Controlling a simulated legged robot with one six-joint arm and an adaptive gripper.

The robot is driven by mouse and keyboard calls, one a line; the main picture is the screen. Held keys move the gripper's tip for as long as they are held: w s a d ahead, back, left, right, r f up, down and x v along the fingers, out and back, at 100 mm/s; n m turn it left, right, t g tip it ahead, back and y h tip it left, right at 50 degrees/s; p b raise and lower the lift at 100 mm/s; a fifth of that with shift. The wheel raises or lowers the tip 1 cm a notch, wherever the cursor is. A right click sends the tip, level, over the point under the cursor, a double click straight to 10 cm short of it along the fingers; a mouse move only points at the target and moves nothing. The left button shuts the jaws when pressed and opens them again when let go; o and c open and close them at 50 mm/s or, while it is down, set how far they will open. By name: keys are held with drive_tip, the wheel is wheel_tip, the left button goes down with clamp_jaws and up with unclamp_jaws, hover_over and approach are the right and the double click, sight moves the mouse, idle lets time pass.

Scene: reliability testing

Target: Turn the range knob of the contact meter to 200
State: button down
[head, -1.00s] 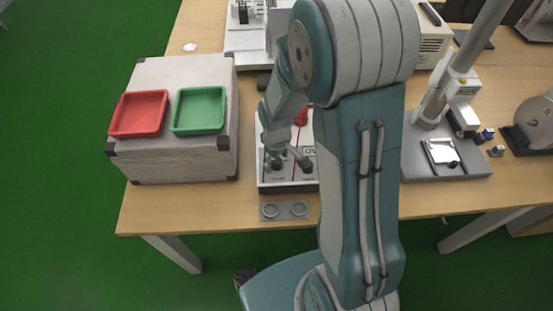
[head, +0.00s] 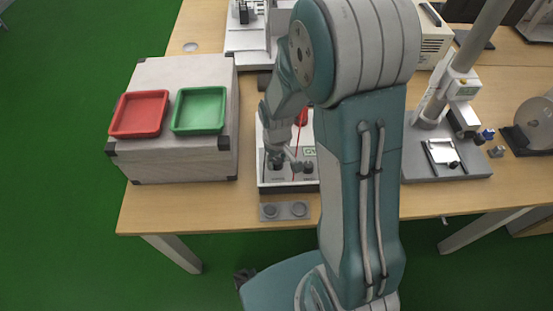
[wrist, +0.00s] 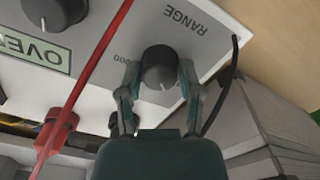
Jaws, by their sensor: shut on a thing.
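The contact meter is a white box (head: 265,183) on the table, partly hidden by my arm in the head view. Its dark range knob (wrist: 158,66) is in the middle of the wrist view, beside the upside-down word RANGE. The knob's white pointer mark faces the bottom of that view. A label ending in "000" is partly visible left of the knob; no 200 mark shows. My gripper (wrist: 158,80) is shut on the knob, one finger on each side. In the head view my gripper (head: 283,157) is at the meter's left knob.
A second dark knob (wrist: 54,12) and a display showing OVE (wrist: 35,50) are on the panel. A red lead with a plug (wrist: 58,125) crosses it. A black cable (wrist: 228,75) runs right of the knob.

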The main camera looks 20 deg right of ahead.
drive_tip(key=m, duration=0.4)
drive_tip(key=shift+s+f+m, duration=0.1)
drive_tip(key=shift+s+m, duration=0.05)
drive_tip(key=shift+m, duration=0.15)
drive_tip(key=m, duration=0.4)
drive_tip(key=shift+m, duration=0.3)
drive_tip(key=shift+c, duration=1.3)
unclamp_jaws()
